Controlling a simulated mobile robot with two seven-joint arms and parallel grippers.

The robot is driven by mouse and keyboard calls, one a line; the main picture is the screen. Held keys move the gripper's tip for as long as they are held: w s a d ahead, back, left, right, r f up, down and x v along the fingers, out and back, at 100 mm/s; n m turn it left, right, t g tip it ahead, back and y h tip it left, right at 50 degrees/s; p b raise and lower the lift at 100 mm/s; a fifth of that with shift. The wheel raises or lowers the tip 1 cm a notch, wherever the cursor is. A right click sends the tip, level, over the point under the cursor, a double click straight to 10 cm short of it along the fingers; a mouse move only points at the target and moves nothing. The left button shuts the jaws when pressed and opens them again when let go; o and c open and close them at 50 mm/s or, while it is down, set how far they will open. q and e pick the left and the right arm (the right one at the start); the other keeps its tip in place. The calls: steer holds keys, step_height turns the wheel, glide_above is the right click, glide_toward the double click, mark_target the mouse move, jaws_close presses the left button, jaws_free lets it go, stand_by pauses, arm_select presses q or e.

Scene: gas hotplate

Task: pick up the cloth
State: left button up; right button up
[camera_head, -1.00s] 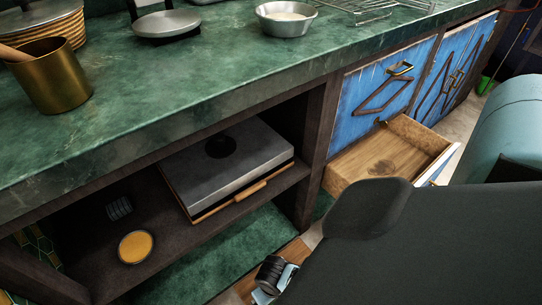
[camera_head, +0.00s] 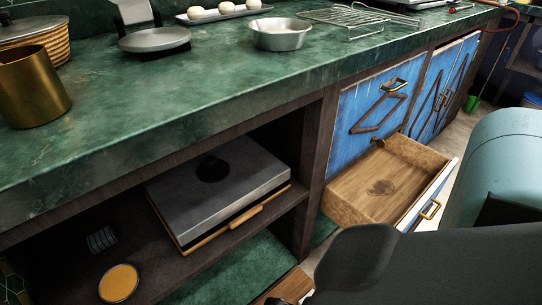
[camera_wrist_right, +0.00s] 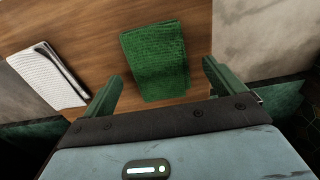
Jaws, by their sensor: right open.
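A folded green cloth (camera_wrist_right: 157,62) lies flat on a brown wooden surface (camera_wrist_right: 95,40) in the right wrist view. My right gripper (camera_wrist_right: 162,88) is open, with one green finger on each side of the cloth's near end in the picture. Nothing is held between the fingers, and I cannot tell their height above the cloth. The cloth does not show in the head view, where my own dark and teal parts cover the lower right. My left gripper is not in view.
A white ribbed item (camera_wrist_right: 48,75) lies left of the cloth. An open, empty-looking wooden drawer (camera_head: 378,190) juts out below the green counter (camera_head: 200,85).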

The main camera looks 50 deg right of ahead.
steer(key=shift+f, duration=0.85)
steer(key=shift+r, duration=0.1)
steer(key=c, duration=1.1)
steer(key=shift+c, duration=0.2)
steer(key=shift+r, duration=0.1)
